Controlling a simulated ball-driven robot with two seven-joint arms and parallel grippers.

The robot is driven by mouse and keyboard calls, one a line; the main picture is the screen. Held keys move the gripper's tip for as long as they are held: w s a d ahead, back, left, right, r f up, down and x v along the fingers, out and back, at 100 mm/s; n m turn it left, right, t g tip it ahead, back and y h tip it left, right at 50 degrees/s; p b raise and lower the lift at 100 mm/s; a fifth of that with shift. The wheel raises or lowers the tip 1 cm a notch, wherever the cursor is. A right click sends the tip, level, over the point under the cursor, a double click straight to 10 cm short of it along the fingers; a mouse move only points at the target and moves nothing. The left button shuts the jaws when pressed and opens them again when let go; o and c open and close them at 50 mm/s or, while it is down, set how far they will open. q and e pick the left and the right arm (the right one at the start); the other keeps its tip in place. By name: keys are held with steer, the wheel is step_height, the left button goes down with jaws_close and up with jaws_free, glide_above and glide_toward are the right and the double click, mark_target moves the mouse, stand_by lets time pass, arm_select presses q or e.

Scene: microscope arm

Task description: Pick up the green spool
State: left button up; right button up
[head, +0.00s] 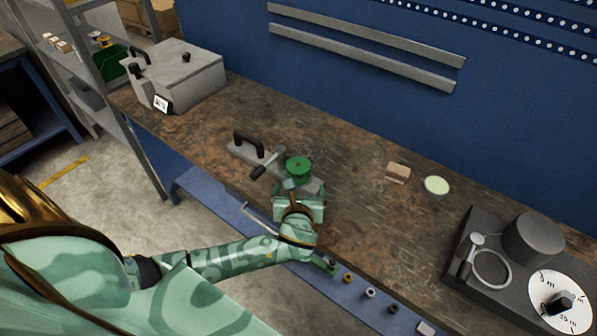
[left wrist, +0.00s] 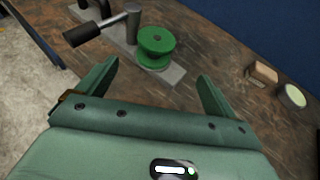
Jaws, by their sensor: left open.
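The green spool (head: 299,168) stands upright on a grey metal base plate on the workbench. In the left wrist view the spool (left wrist: 156,46) shows whole, ahead of the fingers and a little left of centre, beside a grey post with a black-handled lever. My left gripper (head: 293,187) is over the bench at the near side of the spool. In the left wrist view its two fingers (left wrist: 158,75) are wide apart with nothing between them, and the spool is beyond the fingertips. The right gripper does not show.
A black handle (head: 249,144) and the lever (head: 266,163) stand close left of the spool. A tan block (head: 398,170) and a round pale dish (head: 436,186) lie to the right. A grey box (head: 185,75) is at the far left, a dial device (head: 562,303) at the right.

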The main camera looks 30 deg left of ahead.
mark_target(298, 172)
arm_select(q)
steer(key=b+x, duration=0.1)
steer(key=x, duration=0.5)
steer(key=shift+w+f, duration=0.1)
steer(key=shift+f, duration=0.1)
steer(key=b+x, duration=0.1)
steer(key=x, duration=0.1)
steer(key=a+b+x, duration=0.1)
steer(key=x, duration=0.2)
steer(key=shift+c, duration=0.2)
steer(key=c, duration=1.1)
steer(key=shift+o, duration=0.2)
steer(key=shift+r, duration=0.15)
